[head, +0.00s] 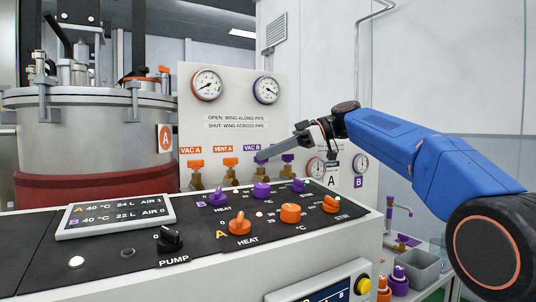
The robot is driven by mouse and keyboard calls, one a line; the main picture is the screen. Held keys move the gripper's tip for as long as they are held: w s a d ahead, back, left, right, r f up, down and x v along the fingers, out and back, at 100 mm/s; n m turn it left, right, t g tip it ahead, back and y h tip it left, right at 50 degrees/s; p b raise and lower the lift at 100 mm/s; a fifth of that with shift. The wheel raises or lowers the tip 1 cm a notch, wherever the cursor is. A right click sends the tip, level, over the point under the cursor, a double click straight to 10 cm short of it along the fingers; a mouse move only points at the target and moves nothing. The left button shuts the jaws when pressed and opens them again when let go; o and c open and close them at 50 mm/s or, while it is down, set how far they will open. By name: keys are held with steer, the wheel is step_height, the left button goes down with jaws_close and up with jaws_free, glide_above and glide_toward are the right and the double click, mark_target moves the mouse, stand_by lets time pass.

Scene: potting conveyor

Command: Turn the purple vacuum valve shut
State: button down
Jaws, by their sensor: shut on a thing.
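The purple vacuum valve (261,162) stands below the "VAC B" label on the white gauge panel (230,108). My gripper (263,155) reaches in from the right, and its grey fingertips are closed at the valve's purple wing. The fingers cover part of the wing, so I cannot tell whether it lies along or across the pipe. A second purple valve (288,157) sits just to the right, partly behind my gripper. The panel text reads "OPEN: WING ALONG PIPE" and "SHUT: WING ACROSS PIPE".
Orange valves "VAC A" (195,164) and "VENT A" (231,162) stand to the left. Several gauges are on the panel. The console (200,250) with purple and orange knobs lies in front, below my arm. A steel vessel (90,140) stands at left.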

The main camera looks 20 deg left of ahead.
steer(key=shift+w+a+f+n+g+h, duration=0.1)
steer(key=shift+w+f+n+g+h, duration=0.1)
steer(key=shift+n+g+h, duration=0.3)
steer(key=shift+w+a+f+n+g+h, duration=0.1)
steer(key=shift+f+n+g+h, duration=0.15)
steer(key=shift+n+g, duration=0.35)
steer(key=shift+n+g+h, duration=0.45)
steer(key=shift+n+g, duration=0.05)
steer(key=c, duration=1.9)
jaws_free()
steer(key=shift+o, duration=0.2)
steer(key=shift+r, duration=0.1)
steer(key=shift+s+r, duration=0.1)
